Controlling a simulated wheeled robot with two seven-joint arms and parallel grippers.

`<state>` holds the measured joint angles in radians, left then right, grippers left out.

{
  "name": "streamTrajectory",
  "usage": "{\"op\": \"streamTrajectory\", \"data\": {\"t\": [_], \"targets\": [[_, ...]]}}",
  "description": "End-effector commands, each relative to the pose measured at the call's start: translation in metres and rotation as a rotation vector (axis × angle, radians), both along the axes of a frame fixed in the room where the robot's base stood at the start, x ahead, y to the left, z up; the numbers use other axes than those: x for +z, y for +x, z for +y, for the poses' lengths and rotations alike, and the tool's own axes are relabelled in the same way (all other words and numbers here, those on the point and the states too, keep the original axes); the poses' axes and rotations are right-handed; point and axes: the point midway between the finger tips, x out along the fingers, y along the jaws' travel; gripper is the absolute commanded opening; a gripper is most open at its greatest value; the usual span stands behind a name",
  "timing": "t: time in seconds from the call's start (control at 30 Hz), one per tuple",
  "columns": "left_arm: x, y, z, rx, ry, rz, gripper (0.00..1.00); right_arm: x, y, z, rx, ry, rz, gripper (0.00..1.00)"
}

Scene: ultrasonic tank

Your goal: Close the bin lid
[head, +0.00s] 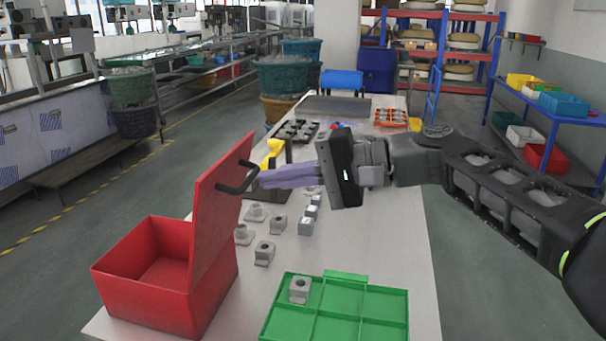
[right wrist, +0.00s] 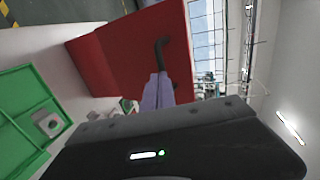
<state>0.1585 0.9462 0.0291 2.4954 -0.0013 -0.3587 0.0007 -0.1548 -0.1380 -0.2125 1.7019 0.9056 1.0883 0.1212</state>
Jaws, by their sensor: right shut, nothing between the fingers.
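The red bin (head: 150,290) stands at the near left of the table, and its inside is visible. Its red lid (head: 217,215) stands raised, nearly upright, on the bin's right side. A black handle (head: 240,182) sticks out from the lid's right face. My right gripper (head: 262,180) comes from the right with its purple fingers shut and empty, tips at the handle; whether they touch it I cannot tell. In the right wrist view the fingers (right wrist: 158,90) point at the handle (right wrist: 161,52) on the red lid (right wrist: 120,60). My left gripper is out of view.
A green divided tray (head: 335,315) with one grey part in it lies at the near right of the table. Several grey parts (head: 264,252) stand between bin and tray. A yellow object (head: 273,150) and dark trays are behind the fingers.

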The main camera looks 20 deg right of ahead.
Motion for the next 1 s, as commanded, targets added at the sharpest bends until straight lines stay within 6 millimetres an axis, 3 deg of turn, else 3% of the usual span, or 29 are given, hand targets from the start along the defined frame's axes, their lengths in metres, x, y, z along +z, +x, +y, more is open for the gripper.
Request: {"op": "streamTrajectory", "data": {"t": [0.47,1.0], "targets": [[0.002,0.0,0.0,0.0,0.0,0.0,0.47,0.0,0.003,0.006,0.001,-0.001,0.001,0.0],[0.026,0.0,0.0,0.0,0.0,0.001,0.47,0.01,0.009,0.016,0.001,-0.056,0.037,0.0]]}}
